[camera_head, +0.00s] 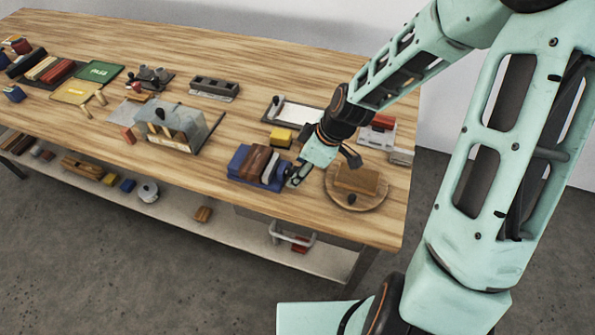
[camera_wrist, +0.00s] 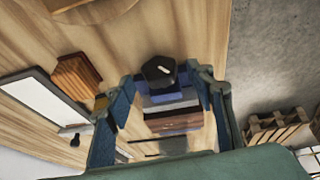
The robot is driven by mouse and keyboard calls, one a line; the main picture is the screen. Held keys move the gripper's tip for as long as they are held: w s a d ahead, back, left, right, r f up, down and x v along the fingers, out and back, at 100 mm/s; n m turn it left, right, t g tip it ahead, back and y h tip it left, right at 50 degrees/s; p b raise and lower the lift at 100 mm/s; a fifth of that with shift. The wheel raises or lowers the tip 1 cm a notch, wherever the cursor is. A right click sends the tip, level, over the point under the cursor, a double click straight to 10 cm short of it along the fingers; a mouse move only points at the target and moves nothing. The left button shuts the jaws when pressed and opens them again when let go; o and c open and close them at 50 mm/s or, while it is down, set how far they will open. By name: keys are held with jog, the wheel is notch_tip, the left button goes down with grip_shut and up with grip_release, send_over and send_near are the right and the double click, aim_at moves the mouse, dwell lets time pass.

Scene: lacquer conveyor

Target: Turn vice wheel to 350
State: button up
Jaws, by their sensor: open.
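A blue vice (camera_head: 243,163) with brown and grey slabs clamped in it stands near the table's front edge. It also shows in the wrist view (camera_wrist: 165,98), its slabs seen as stripes. A dark, many-sided knob with a white mark (camera_wrist: 158,70), apparently the vice wheel, lies at its end, between my fingers in the wrist view. My gripper (camera_head: 322,168) is open beside the vice's right end; its fingers (camera_wrist: 166,98) stand either side of the knob. I cannot tell whether they touch it. No scale reading is legible.
A round wooden board (camera_head: 343,202) with a brown block (camera_head: 357,179) sits just right of my gripper. A yellow block (camera_head: 281,137) and a white-faced tray (camera_head: 302,113) lie behind. A grey fixture (camera_head: 172,130) stands further left. Bare tabletop lies left of the vice.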

jog(key=shift+x, duration=0.75)
jog(key=c, duration=1.2)
jog(key=shift+o, duration=0.2)
jog(key=shift+r, duration=0.1)
